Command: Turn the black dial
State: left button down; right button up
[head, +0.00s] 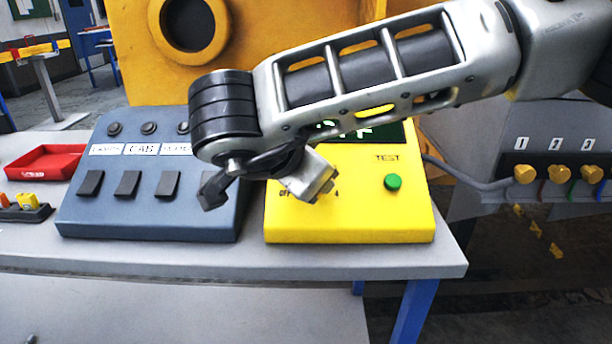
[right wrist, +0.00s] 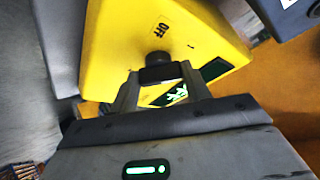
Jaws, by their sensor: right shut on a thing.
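The yellow test box (head: 350,220) stands on the bench, with OFF printed on its face, a green TEST button (head: 393,182) and a partly covered display. My right gripper (head: 312,186) is over the box's lower left face and hides the dial in the head view. In the right wrist view, the black dial (right wrist: 157,58) shows beside the OFF mark, at the tips of my right gripper (right wrist: 160,74). The fingers are shut on the dial. Its pointer direction cannot be made out. My left gripper is not in view.
A blue-grey switch panel (head: 150,215) with several rocker switches stands just left of the yellow box. A red tray (head: 50,163) lies farther left. A grey unit with yellow knobs (head: 557,174) is at right. The bench's front strip (head: 250,262) is clear.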

jog(key=shift+s+n+t+y+b, duration=0.1)
jog(key=shift+n+t+y+b, duration=0.4)
jog(key=shift+n, duration=1.1)
jog(key=o, duration=1)
jog(key=shift+s+r, duration=0.2)
jog(key=shift+s, duration=0.1)
jog(key=v, duration=1.5)
